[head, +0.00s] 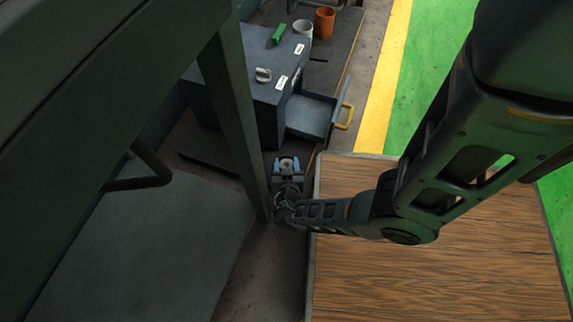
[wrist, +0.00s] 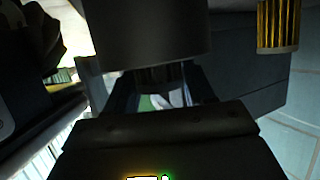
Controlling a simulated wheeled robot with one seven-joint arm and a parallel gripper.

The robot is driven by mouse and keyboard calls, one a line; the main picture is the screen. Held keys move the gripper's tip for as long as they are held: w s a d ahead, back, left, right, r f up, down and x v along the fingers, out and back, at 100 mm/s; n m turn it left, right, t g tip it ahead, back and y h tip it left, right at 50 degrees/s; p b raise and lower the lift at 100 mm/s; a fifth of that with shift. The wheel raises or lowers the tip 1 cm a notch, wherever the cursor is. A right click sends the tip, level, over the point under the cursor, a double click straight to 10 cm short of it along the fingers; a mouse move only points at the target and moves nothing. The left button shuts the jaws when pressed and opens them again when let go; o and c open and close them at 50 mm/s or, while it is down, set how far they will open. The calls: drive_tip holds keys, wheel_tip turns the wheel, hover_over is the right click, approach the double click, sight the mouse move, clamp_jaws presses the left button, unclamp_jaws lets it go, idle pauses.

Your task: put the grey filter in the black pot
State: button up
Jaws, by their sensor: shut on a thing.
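In the wrist view the cylinder fills the top middle, just beyond the fingers (wrist: 165,88). In the head view the held thing is small and hard to make out. I cannot pick out a black pot in either view.
A grey cabinet (head: 238,82) bears a green block (head: 279,34) and a small round grey thing (head: 263,75). Its drawer (head: 309,116) is open. A dark green post (head: 232,100) stands close left of my gripper.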

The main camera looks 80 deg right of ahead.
drive_tip(key=shift+f, duration=0.15)
drive_tip(key=o, duration=0.8)
drive_tip(key=shift+r, duration=0.25)
drive_tip(key=shift+a+r, duration=0.15)
drive_tip(key=shift+a, duration=0.15)
drive_tip(key=p+v, duration=0.2)
drive_tip(key=v, duration=0.9)
drive_tip(key=shift+a+p, duration=0.15)
drive_tip(key=shift+p, duration=0.2)
